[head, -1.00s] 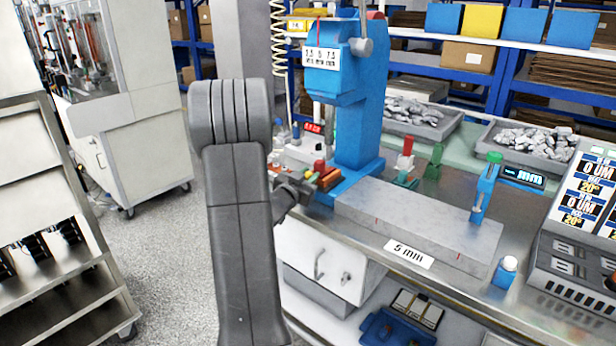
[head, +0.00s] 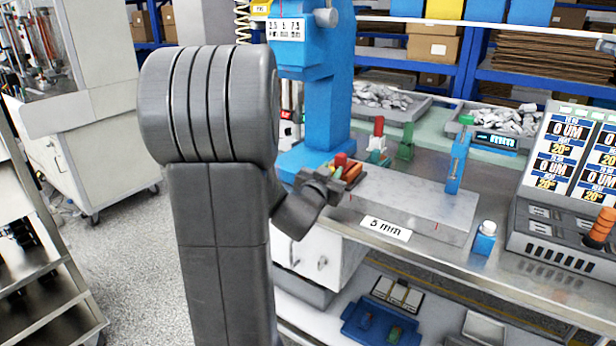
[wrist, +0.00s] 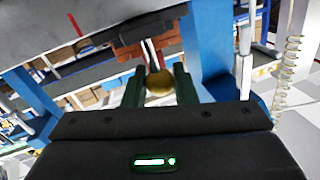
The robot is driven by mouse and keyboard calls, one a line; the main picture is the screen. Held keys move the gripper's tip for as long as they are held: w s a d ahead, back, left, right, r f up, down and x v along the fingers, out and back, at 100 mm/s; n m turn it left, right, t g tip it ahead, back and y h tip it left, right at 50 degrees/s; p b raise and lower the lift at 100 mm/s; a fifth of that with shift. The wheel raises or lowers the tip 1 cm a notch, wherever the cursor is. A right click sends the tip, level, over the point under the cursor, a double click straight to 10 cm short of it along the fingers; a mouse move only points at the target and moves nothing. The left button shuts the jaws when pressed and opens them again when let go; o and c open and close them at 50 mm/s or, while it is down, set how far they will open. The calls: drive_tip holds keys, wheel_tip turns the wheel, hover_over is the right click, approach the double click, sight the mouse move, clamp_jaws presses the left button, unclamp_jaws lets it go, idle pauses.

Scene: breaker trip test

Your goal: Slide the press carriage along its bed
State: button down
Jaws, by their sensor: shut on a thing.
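The press carriage (head: 352,172), a small orange-brown block, sits at the left end of the grey bed (head: 415,200), beside the blue press column (head: 325,110). My gripper (head: 335,182) reaches it from the front left and partly hides it. In the wrist view, the two dark green fingers of my gripper (wrist: 160,88) are shut on a round brass knob (wrist: 160,83). The carriage's orange-brown body (wrist: 150,48) shows just beyond the knob. A red mark (head: 437,226) shows on the bed's front face toward the right.
A blue clamp with a green top (head: 459,155) stands at the bed's right end. Red (head: 377,140) and green (head: 407,140) pieces stand behind the bed. A small blue bottle (head: 485,238) and a control console (head: 565,225) are to the right.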

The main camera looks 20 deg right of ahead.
drive_tip(key=s+d+b, duration=0.1)
drive_tip(key=s, duration=0.1)
drive_tip(key=s+d+b, duration=0.1)
drive_tip(key=s+d, duration=0.1)
drive_tip(key=shift+d, duration=0.1)
idle(0.3)
drive_tip(key=c, duration=1.2)
unclamp_jaws()
drive_tip(key=shift+c, duration=0.2)
drive_tip(key=shift+s, duration=0.1)
drive_tip(key=p+v, duration=0.1)
drive_tip(key=v, duration=1.2)
drive_tip(key=shift+s+a, duration=0.3)
